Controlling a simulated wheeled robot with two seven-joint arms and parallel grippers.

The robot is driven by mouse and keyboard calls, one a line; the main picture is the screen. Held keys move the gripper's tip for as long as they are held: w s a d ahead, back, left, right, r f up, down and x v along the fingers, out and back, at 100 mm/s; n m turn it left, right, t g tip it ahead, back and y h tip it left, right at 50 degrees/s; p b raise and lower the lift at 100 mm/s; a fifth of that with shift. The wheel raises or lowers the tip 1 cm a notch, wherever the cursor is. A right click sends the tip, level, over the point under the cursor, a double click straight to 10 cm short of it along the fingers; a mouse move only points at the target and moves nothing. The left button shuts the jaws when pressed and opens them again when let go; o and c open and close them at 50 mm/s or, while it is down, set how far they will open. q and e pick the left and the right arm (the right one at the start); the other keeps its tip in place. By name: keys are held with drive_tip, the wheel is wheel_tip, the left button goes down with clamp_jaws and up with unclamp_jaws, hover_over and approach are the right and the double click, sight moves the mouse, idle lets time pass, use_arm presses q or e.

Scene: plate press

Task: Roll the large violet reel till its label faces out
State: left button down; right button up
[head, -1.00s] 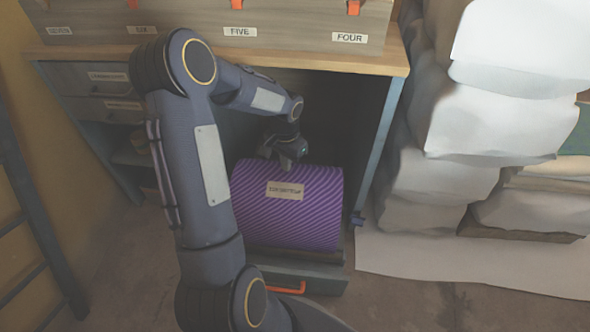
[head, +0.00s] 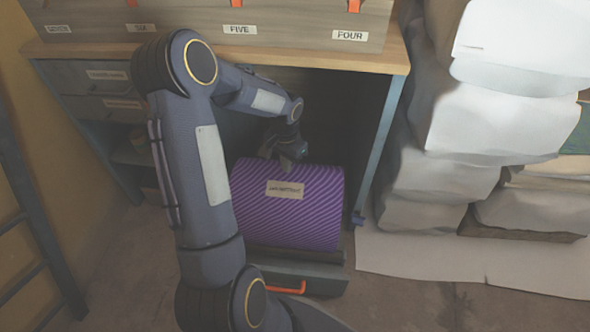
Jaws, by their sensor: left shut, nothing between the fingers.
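The large violet reel (head: 290,220) has slanted stripes and lies on its side on a low dark cradle (head: 290,258) under the bench. Its pale label (head: 285,189) shows on the upper part of the near side, tilted upward; its lettering is too blurred to read. My left gripper (head: 284,163) is shut and empty at the reel's top edge, behind the label. I cannot tell whether it touches the reel. My right gripper is not in view.
The wooden bench top (head: 397,62) overhangs the reel and carries a drawer box (head: 290,33) with numbered labels. A blue bench leg (head: 380,150) stands right of the reel. Large white stacked bundles (head: 475,140) fill the right.

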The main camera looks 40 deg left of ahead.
sight(285, 186)
use_arm(q)
drive_tip(key=shift+f+b, duration=1.4)
drive_tip(key=shift+f, duration=0.8)
drive_tip(key=shift+f, duration=0.1)
drive_tip(key=shift+s, duration=0.1)
drive_tip(key=shift+s+d, duration=0.55)
drive_tip(key=shift+s, duration=0.3)
drive_tip(key=shift+s+f, duration=0.1)
drive_tip(key=shift+s, duration=0.05)
